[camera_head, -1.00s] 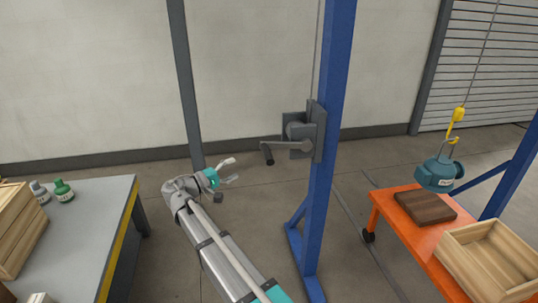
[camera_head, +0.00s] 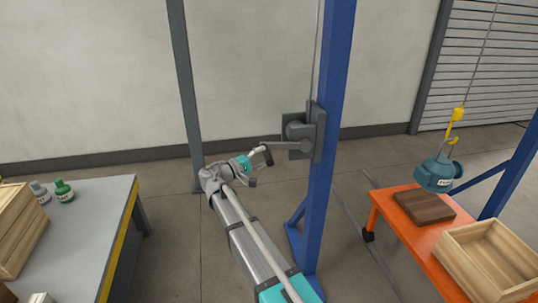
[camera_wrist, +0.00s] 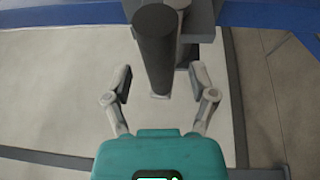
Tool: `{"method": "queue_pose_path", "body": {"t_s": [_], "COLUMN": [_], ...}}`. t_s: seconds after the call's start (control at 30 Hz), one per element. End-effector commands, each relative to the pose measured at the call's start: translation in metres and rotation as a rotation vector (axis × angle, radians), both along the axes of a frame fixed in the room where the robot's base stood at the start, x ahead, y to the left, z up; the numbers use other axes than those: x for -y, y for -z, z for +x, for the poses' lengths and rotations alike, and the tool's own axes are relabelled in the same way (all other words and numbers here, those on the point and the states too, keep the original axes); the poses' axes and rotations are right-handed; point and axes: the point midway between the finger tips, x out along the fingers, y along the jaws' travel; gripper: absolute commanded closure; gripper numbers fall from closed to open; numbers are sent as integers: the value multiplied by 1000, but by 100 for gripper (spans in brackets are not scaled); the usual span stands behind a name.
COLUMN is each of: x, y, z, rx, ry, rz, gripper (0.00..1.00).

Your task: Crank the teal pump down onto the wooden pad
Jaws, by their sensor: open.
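The teal pump (camera_head: 437,174) hangs from a yellow hook (camera_head: 454,122) above the wooden pad (camera_head: 424,206), with a gap between them. The grey winch (camera_head: 301,131) is on the blue post, and its crank arm (camera_head: 285,145) points left to a dark handle (camera_head: 267,156). My gripper (camera_head: 259,165) is at the handle. In the wrist view the dark round handle (camera_wrist: 155,50) lies between the two spread fingers of my gripper (camera_wrist: 160,85). The fingers look apart from it.
The blue post (camera_head: 334,120) stands just right of the winch. The orange cart (camera_head: 402,231) carries the pad and an open wooden crate (camera_head: 495,252). The floor between bench and post is clear.

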Motion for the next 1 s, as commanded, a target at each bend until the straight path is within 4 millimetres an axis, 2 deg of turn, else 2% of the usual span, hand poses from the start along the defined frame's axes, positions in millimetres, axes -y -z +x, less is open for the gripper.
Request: {"method": "queue_pose_path", "body": {"t_s": [0.2, 0.63, 1.0], "x": [14, 18, 18], "y": [-2, -2, -2], "z": [12, 14, 14], "rx": [0, 0, 0], "ry": [1, 0, 0], "rz": [0, 0, 0], "gripper": [27, 28, 97]}}
